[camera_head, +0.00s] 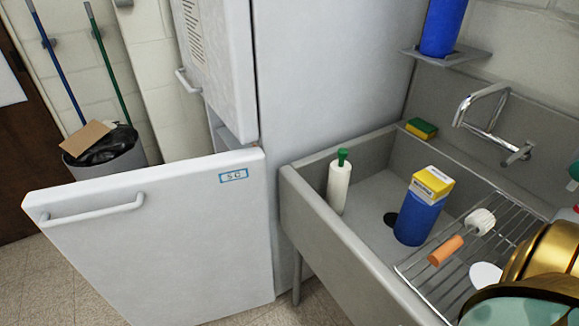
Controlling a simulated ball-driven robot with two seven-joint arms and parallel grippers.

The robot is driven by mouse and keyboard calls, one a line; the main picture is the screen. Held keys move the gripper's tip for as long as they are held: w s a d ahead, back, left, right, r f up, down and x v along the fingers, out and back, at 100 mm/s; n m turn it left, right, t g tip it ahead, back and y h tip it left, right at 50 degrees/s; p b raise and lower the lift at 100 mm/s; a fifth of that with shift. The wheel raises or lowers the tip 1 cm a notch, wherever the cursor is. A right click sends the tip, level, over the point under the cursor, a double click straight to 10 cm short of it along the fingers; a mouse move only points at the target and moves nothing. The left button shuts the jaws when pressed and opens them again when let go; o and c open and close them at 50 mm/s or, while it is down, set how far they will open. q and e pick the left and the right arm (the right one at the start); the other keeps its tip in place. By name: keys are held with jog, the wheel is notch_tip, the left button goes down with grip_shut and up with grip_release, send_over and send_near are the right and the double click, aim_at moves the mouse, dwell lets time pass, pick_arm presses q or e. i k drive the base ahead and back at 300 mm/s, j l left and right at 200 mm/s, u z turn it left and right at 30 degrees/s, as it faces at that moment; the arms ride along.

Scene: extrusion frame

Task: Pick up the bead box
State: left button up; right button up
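A small yellow and white box (432,183) with printing on its side sits on top of a blue cylinder (418,220) standing in the sink. It is the only small carton in view, but its label is too small to read, so I cannot tell for certain that it is the bead box. Neither of my grippers is identifiable in the head view.
The grey sink (330,222) holds a white bottle with a green top (339,184). A wire rack (450,270) carries an orange-handled brush (446,250). A faucet (481,109) juts from the wall. An open fridge door (160,240) stands left. Gold curved objects fill the lower right.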

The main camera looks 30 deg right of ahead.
aim_at(432, 186)
jog(key=z, duration=2.1)
jog(key=k+l, duration=0.05)
jog(key=l, duration=0.05)
